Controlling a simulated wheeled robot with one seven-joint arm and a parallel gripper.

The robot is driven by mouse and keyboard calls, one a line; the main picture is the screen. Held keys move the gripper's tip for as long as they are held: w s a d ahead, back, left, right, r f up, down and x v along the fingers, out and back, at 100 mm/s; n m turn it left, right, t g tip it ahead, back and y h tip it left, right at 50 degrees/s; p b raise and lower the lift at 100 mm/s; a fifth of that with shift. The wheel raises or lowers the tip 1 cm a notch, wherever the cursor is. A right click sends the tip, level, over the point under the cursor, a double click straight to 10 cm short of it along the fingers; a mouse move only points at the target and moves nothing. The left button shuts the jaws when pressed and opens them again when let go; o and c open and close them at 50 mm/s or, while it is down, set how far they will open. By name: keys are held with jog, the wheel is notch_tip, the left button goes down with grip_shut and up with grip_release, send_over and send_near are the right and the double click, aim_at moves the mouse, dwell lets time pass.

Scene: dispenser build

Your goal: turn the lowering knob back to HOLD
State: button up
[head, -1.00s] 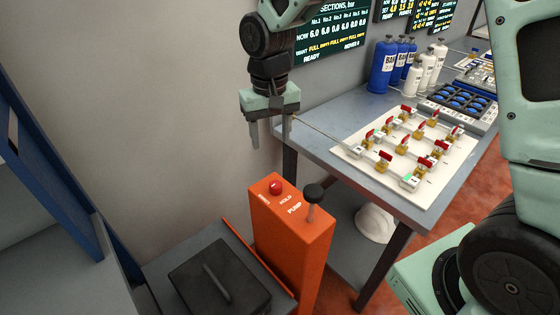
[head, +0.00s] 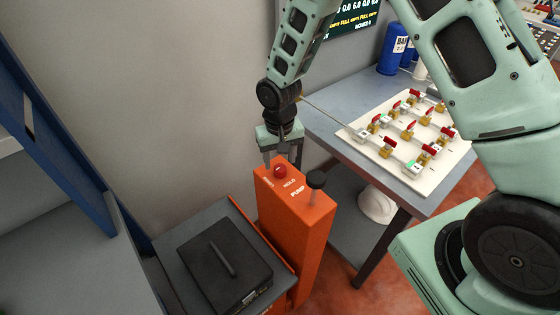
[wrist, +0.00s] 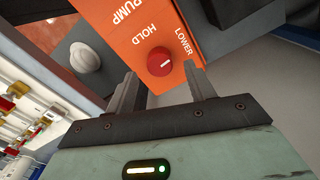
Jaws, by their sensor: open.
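The lowering knob (head: 280,171) is a small red round knob on top of the orange pump box (head: 299,225). In the wrist view the knob (wrist: 160,62) sits beside the HOLD and LOWER labels. Its short white mark points to the right in that view, toward the LOWER side rather than at HOLD. My gripper (head: 282,160) is open and points down just above and behind the knob. In the wrist view the fingertips of my gripper (wrist: 160,77) lie on either side of the knob, with nothing between them; I cannot tell whether they touch it.
A black-topped pump handle (head: 316,180) stands on the box's right end. A dark case (head: 220,268) lies at lower left. The table with a white valve board (head: 440,176) is to the right, with a white helmet (head: 376,205) beneath. The wall is close behind.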

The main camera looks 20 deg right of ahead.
aim_at(280, 167)
jog(key=shift+f, duration=1.55)
jog(key=c, duration=1)
